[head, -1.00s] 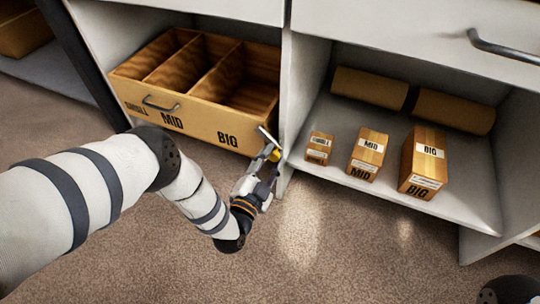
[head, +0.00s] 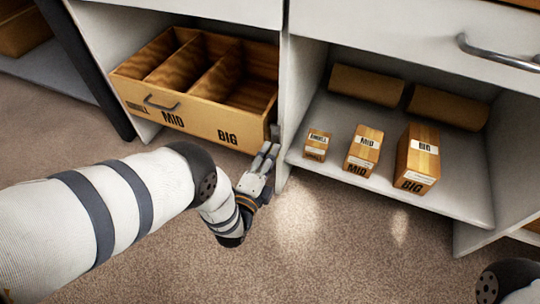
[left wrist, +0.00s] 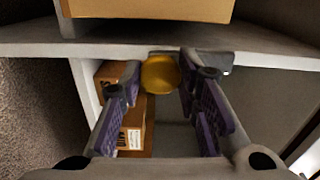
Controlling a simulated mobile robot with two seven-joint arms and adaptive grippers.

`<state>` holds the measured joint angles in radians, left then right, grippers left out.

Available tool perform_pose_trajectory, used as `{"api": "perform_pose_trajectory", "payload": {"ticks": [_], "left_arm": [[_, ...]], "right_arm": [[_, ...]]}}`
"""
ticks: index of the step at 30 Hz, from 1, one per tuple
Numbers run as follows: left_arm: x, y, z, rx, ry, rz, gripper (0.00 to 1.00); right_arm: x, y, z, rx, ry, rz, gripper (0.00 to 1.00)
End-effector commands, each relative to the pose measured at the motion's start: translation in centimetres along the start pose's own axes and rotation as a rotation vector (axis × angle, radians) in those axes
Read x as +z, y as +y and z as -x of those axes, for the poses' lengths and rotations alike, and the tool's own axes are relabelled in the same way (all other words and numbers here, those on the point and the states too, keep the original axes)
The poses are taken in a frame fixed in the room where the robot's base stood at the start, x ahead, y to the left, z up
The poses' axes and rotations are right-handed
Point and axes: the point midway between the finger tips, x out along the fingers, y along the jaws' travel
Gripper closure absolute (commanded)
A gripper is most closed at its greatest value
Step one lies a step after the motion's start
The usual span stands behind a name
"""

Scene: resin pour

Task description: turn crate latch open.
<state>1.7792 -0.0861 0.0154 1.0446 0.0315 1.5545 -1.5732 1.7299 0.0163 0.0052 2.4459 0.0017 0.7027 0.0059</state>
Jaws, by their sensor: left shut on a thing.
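The wooden crate (head: 190,122) sits in the left bay of the white cabinet, with compartments labelled SMALL, MID and BIG. The crate latch has a round yellow knob (left wrist: 160,74), seen in the left wrist view between my left gripper's fingers. A dark metal piece lies beside the knob at the right finger. In the head view my left gripper (head: 266,158) is at the crate's front right corner, by the cabinet divider, and its fingers hide the knob. The left gripper is shut on the latch. My right gripper is out of view.
The right bay's shelf holds a small box (head: 316,146), a MID box (head: 363,151) and a BIG box (head: 417,160), with two brown rolls (head: 366,85) behind. The divider (head: 292,125) stands close to my left gripper. A drawer handle (head: 495,52) juts out above. The carpet in front is clear.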

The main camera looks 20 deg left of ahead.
Motion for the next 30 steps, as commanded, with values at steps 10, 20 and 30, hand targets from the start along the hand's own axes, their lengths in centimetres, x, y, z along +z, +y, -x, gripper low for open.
{"api": "perform_pose_trajectory", "payload": {"ticks": [10, 20, 30], "left_arm": [[0.42, -0.03, 0.05, -0.001, -0.009, -0.069, 1.0], [0.48, -0.02, 0.06, 0.0, -0.01, -0.073, 1.0], [0.26, -0.01, 0.03, 0.0, -0.006, -0.07, 0.49]], "right_arm": [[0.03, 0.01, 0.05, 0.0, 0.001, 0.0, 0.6], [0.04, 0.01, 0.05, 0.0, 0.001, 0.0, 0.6], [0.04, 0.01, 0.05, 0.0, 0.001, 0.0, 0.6]]}}
